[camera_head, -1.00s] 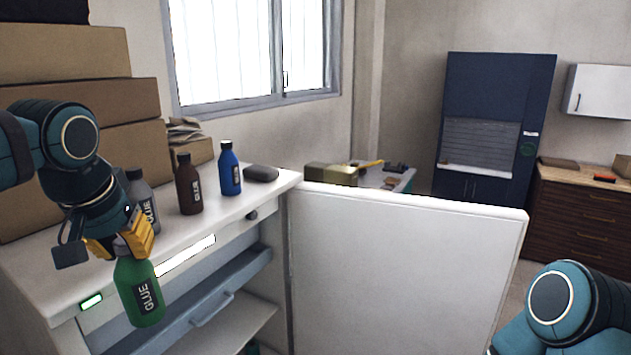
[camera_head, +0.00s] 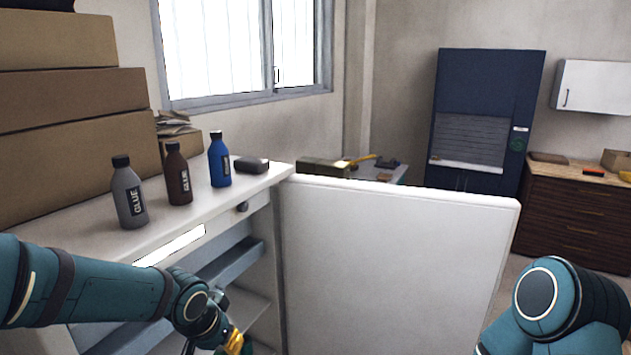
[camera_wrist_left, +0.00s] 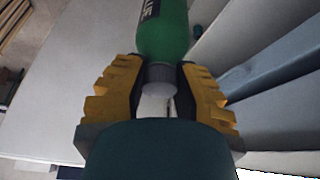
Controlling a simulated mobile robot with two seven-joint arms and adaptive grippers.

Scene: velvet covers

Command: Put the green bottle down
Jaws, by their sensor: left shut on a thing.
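My left gripper (camera_wrist_left: 162,95) is shut on the neck of the green bottle (camera_wrist_left: 163,32), just by its grey cap, in the left wrist view. In the head view only part of the left gripper (camera_head: 234,342) shows at the bottom edge, low in front of the open cabinet, and the green bottle is out of sight there. My right arm shows at the lower right of the head view, but its gripper is outside the picture.
A grey bottle (camera_head: 129,194), a brown bottle (camera_head: 178,176) and a blue bottle (camera_head: 219,161) stand on the white cabinet top (camera_head: 158,225). The cabinet's white door (camera_head: 400,260) stands open to the right. A drawer or shelf (camera_head: 235,262) shows inside.

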